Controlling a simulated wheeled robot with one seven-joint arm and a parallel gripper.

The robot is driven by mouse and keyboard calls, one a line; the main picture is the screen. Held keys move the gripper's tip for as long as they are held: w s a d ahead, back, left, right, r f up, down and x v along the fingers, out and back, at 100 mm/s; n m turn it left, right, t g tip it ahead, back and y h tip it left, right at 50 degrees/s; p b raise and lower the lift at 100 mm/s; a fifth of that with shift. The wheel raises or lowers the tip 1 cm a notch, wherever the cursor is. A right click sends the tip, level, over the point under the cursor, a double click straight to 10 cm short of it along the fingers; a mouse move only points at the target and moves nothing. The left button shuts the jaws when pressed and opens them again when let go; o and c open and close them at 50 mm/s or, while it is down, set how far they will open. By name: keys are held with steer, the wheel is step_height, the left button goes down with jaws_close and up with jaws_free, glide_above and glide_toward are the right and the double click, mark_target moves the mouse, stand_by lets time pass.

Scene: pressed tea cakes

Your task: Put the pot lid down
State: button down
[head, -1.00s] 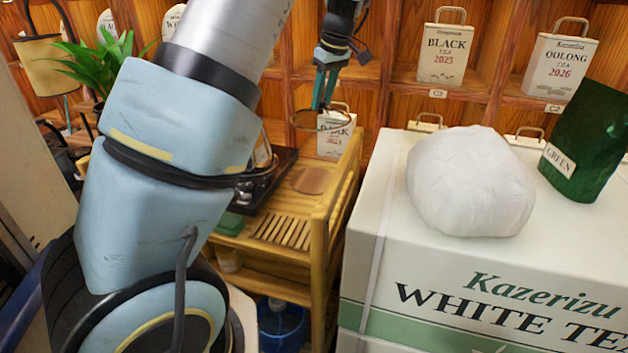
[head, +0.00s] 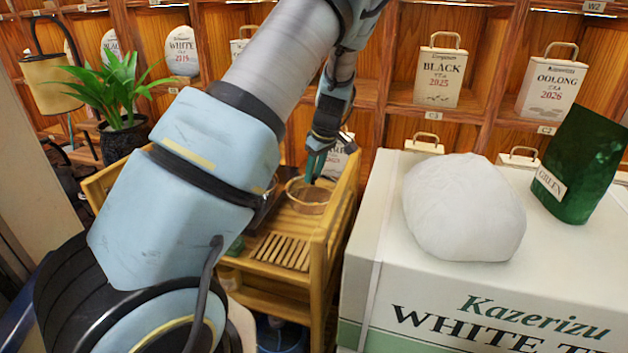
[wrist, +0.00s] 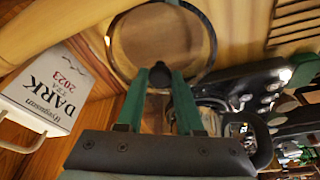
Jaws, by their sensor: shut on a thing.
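The pot lid (head: 304,198) is round with a thin rim and a see-through, brownish middle. In the head view it is over the top of the wooden cart, low and close to the surface. I cannot tell whether it touches the wood. In the wrist view the lid (wrist: 160,32) fills the top middle. My gripper (wrist: 160,78) is shut on the lid's knob, its green fingers on either side. In the head view my gripper (head: 314,172) points down at the lid. My arm hides part of the cart.
The wooden cart (head: 318,240) has raised side rails and a slatted patch. A DARK tea tin (wrist: 42,92) stands close beside the lid. A black stove-like appliance (wrist: 240,85) is on the other side. A White Tea crate (head: 390,270) carrying a white bundle (head: 465,208) stands right.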

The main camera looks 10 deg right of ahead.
mark_target(316, 176)
steer(key=shift+f+p, duration=0.4)
steer(key=shift+f, duration=1.25)
steer(key=shift+f, duration=0.2)
steer(key=c, duration=0.5)
jaws_free()
steer(key=shift+c, duration=0.2)
steer(key=shift+r, duration=0.1)
